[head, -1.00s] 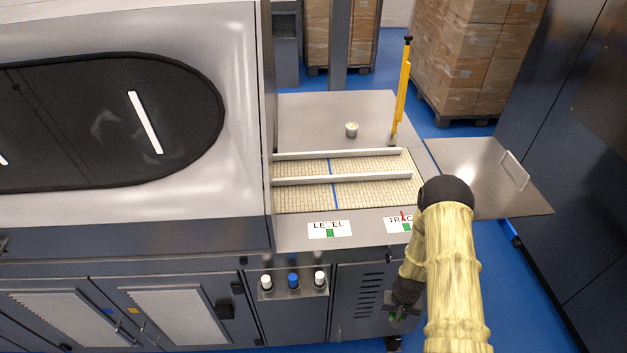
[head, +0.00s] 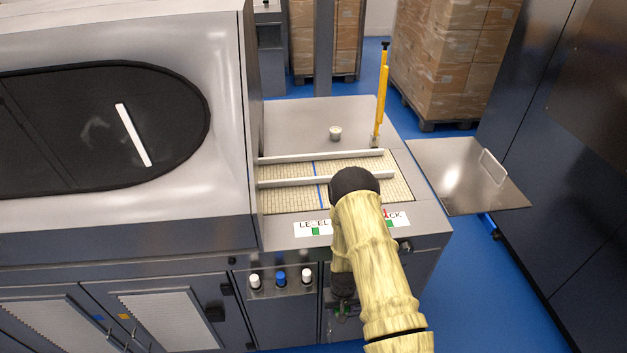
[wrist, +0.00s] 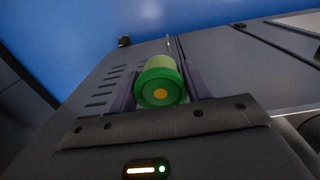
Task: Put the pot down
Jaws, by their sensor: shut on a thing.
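My gripper (head: 343,306) hangs low in front of the machine's lower cabinet, below the edge of its metal top, partly hidden by my arm. In the wrist view my gripper (wrist: 160,80) is shut on a green round pot (wrist: 162,83) with a yellow spot at the centre of its near end. The pot sits between the two dark fingers.
Two pale rails (head: 330,180) cross a beige gridded belt with a blue line. A yellow post (head: 381,95) stands at the back right. LEVEL (head: 313,228) and TRACK labels mark the front edge. A metal flap (head: 455,185) extends right.

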